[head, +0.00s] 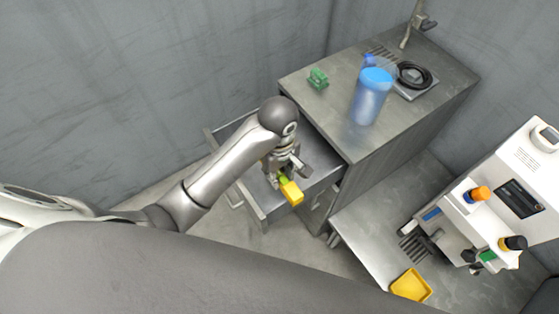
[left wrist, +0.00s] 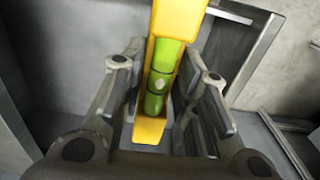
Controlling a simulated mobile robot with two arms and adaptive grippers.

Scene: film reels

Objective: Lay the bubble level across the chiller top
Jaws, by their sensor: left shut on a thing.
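The yellow bubble level (head: 291,192) with a bright green vial is in my left gripper (head: 284,176), above the open drawer (head: 251,201) of a grey metal cabinet. In the left wrist view the level (left wrist: 179,18) runs lengthwise between the two fingers of the gripper (left wrist: 163,95), its green vial showing. The gripper is shut on it. The grey cabinet top (head: 335,105), apparently the chiller top, is up and to the right of the gripper. My right gripper is not in view.
On the cabinet top are a blue-lidded container (head: 370,98), a small green object (head: 318,79) and a coiled black cable (head: 414,75). Its near left part is bare. A lower steel surface holds a white machine (head: 487,211) and a yellow tray (head: 411,286).

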